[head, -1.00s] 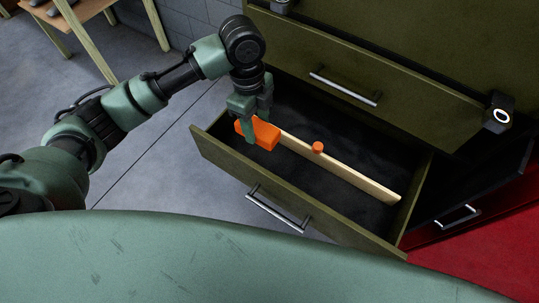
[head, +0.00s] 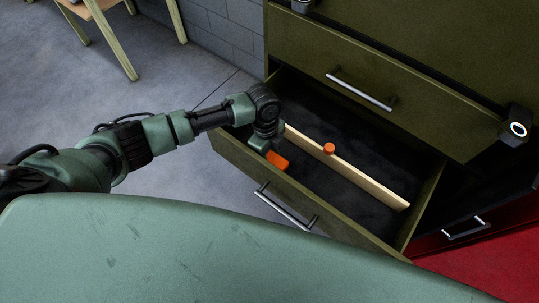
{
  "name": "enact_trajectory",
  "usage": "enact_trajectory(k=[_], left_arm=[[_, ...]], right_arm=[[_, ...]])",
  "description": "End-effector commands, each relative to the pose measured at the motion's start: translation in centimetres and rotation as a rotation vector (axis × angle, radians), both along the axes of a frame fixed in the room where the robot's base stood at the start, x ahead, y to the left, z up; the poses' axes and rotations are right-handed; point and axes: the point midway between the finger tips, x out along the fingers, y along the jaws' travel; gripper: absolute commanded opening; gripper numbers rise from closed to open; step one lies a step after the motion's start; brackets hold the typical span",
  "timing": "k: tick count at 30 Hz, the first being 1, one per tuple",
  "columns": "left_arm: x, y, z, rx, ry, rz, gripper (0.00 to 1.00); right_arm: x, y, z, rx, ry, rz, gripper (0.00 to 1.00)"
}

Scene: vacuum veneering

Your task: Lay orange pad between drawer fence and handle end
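The orange pad (head: 277,160) is low at the left end of the open drawer (head: 229,149), on the near side of the pale wooden fence (head: 370,180). The fence runs lengthwise in the drawer and has an orange knob (head: 329,148) on it. My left gripper (head: 262,147) points down at the pad, mostly behind its own wrist; its fingers are hidden, so its grip on the pad cannot be made out. The silver drawer handle (head: 286,206) is on the drawer front. My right gripper is not in view.
A closed drawer with a silver handle (head: 360,92) is above. A dark block with a white ring (head: 517,130) sits at the cabinet's right. A wooden stool (head: 110,40) stands at the upper left. The dark drawer floor beyond the fence is clear.

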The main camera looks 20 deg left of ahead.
Motion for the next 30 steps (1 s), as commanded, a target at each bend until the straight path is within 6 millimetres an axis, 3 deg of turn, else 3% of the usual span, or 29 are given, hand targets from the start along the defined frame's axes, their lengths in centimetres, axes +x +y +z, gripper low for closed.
enact_trajectory(k=[10,11,13,23,30], left_arm=[[0.0,0.0,-0.3,0.0,-0.001,0.0,0.0],[0.0,0.0,-0.4,0.0,-0.001,0.001,0.48],[0.0,0.0,-0.3,0.0,-0.001,0.0,0.68],[0.0,0.0,-0.2,0.0,-0.001,0.0,0.68],[0.4,0.3,2.7,0.0,-0.005,0.001,0.68]], right_arm=[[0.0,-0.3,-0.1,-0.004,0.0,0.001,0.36],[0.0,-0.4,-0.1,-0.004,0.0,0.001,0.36],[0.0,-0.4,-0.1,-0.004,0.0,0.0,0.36],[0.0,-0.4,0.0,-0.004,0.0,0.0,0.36],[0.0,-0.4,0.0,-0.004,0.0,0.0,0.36]])
